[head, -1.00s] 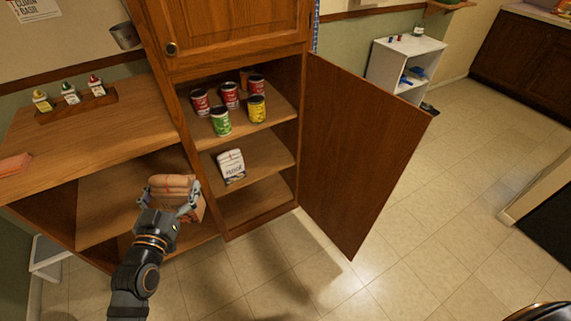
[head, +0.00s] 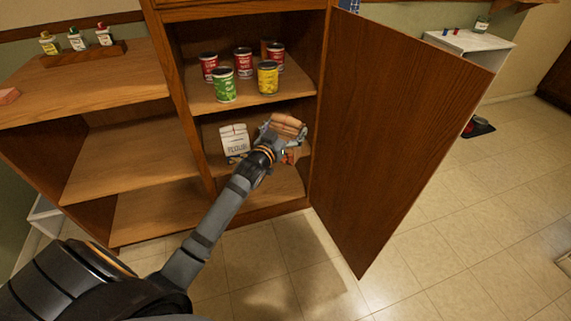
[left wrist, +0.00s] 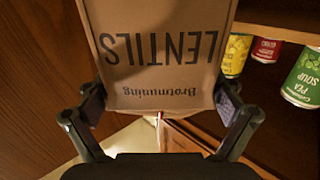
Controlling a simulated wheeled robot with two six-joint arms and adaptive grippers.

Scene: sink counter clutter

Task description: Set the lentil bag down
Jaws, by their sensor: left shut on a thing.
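The lentil bag (head: 287,126) is a brown paper bag in my left gripper, at the right part of the cupboard's middle shelf opening. In the left wrist view the bag (left wrist: 158,50) fills the upper middle, its "LENTILS" print upside down. My left gripper (head: 281,133) is shut on it, with a finger on each side; the fingers also show in the left wrist view (left wrist: 160,105). The middle shelf (head: 217,134) is partly hidden by my arm, and I cannot tell whether the bag touches it. My right gripper is not in view.
A white flour bag (head: 235,141) stands just left of my gripper. Several cans, including a green one (head: 224,86) and a yellow one (head: 267,77), stand on the shelf above. The open cupboard door (head: 395,120) stands close on the right.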

